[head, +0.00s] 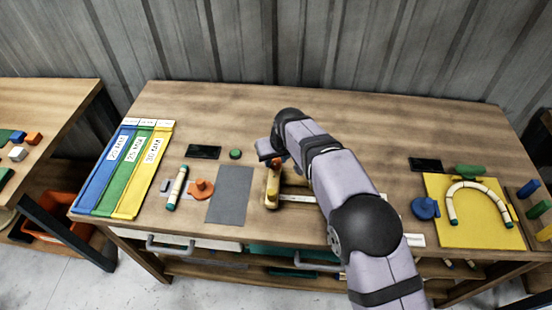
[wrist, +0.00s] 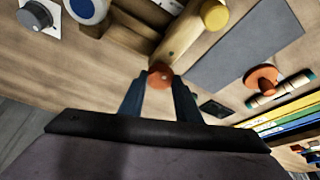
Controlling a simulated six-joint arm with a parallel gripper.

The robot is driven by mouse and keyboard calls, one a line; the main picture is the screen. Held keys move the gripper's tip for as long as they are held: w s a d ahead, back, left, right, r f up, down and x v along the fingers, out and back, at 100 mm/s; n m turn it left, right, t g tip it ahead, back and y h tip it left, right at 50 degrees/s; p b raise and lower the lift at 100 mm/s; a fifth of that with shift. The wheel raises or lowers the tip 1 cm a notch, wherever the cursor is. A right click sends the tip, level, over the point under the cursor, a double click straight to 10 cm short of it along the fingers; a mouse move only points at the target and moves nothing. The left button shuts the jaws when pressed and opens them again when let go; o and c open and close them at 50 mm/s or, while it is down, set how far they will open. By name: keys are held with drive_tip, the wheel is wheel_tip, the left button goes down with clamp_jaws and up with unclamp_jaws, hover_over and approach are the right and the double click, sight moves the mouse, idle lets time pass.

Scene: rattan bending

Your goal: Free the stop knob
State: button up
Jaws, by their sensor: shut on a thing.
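A round orange-red knob (wrist: 160,75) sits between the fingertips of my gripper (wrist: 158,80) in the wrist view, at the near end of a wooden block (wrist: 185,32). My gripper is shut on this knob. In the head view my gripper (head: 277,160) is at the far end of the wooden block (head: 272,190), and the arm and fingers mostly hide the knob. The wrist view does not show whether the knob is loose or still seated in the block.
An orange flanged piece (head: 201,189) and a cane piece (head: 177,188) lie left of a grey mat (head: 231,195). Blue, green and yellow strips (head: 128,165) lie at the left. A yellow board (head: 470,225) with a bent cane (head: 478,186) is at the right. The table's back is clear.

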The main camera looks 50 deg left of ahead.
drive_tip(key=n, duration=0.1)
drive_tip(key=n+g, duration=0.1)
drive_tip(key=n, duration=0.2)
drive_tip(key=shift+w+n+g+b, duration=0.25)
drive_tip(key=shift+n+g+b, duration=0.05)
drive_tip(key=shift+g+b, duration=0.1)
drive_tip(key=shift+r+n+g+p, duration=0.1)
drive_tip(key=shift+n+g+p, duration=0.35)
drive_tip(key=shift+n, duration=0.65)
drive_tip(key=shift+n+p, duration=0.55)
drive_tip(key=shift+n, duration=0.05)
drive_tip(key=shift+n+g+p, duration=0.35)
drive_tip(key=shift+n, duration=0.05)
drive_tip(key=o, duration=1.1)
drive_tip(key=shift+c, duration=0.2)
